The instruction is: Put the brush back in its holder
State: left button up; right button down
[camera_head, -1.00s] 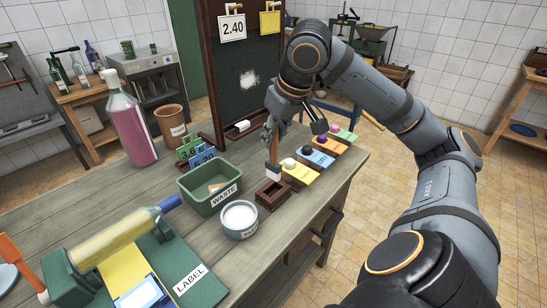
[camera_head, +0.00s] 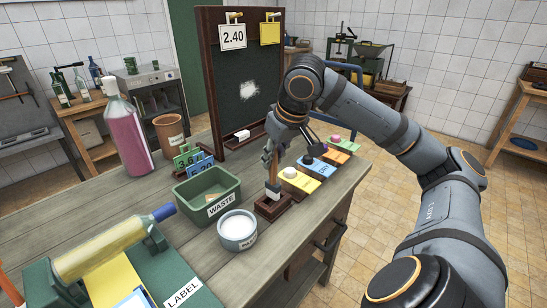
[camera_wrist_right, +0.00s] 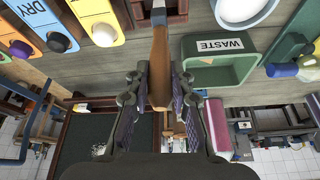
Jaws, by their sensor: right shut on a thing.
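The brush (camera_head: 272,181) has a wooden handle and stands roughly upright, with its head down. My right gripper (camera_head: 274,150) is shut on the handle; the wrist view also shows the handle (camera_wrist_right: 159,60) between the two fingers (camera_wrist_right: 159,90). The holder (camera_head: 265,209) is a small dark red-brown wooden box near the table's front edge. The brush's lower end is at the holder's opening and appears to be inside it; how deep is hidden. The holder also shows in the wrist view (camera_wrist_right: 172,10), behind the brush. My left gripper is not in view.
Close left of the holder stand a green waste bin (camera_head: 203,208) and a round grey pot (camera_head: 237,244) of white stuff. Coloured cards with knobs (camera_head: 300,181) lie close on the right. A chalkboard (camera_head: 243,100) stands behind.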

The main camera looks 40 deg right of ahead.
jog(key=shift+f, duration=0.3)
jog(key=c, duration=1.2)
grip_release()
jog(key=shift+r, duration=0.1)
jog(key=shift+o, duration=0.2)
jog(key=p+v, duration=0.5)
jog(key=v, duration=0.7)
jog(key=shift+r, duration=0.45)
jog(key=shift+r, duration=0.1)
